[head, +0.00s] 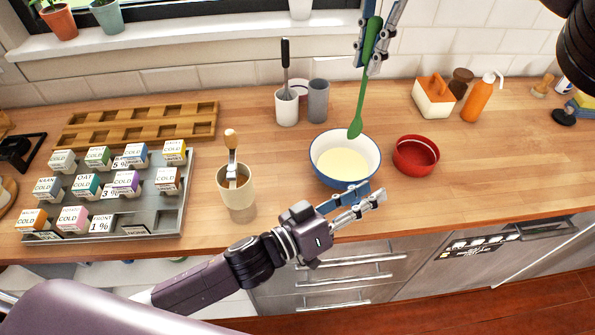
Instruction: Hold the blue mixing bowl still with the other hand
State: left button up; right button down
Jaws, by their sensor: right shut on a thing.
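The blue mixing bowl (318,166), white inside with a pale yellow mixture (343,160), stands upright on the wooden counter. My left gripper (373,193) is at the bowl's near side, its fingers apart with nothing seen between them. One finger overlaps the bowl's lower front in the picture; I cannot tell whether it touches. My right gripper (374,62), above and behind the bowl, is shut on a green spoon (361,100). The spoon hangs steeply, its lower end above the bowl's far right rim.
A red bowl (416,156) stands close to the right. A beige pot (237,192) with a wooden-handled tool is to the left, beside a grey tray (168,214) of labelled blocks. White (287,108) and grey cups stand behind. The counter right of the red bowl is clear.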

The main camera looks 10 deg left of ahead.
pick_arm(q)
jog(key=w+a+y, duration=0.1)
jog(key=a+y, duration=0.1)
jog(key=w+a+f+n+y, duration=0.1)
jog(key=a+y, duration=0.1)
jog(key=w+a+n+t+y, duration=0.1)
jog(key=a+y, duration=0.1)
jog(key=shift+w+f, duration=0.4)
jog(key=n+y, duration=0.3)
jog(key=y, duration=0.3)
send_near(310, 152)
jog(key=x, duration=1)
jog(key=shift+w+d, duration=0.1)
jog(key=shift+w, duration=0.2)
jog(key=shift+c, duration=0.4)
grip_shut()
jog(key=shift+f, duration=0.1)
jog(key=shift+s+f, duration=0.15)
jog(key=shift+f, duration=0.05)
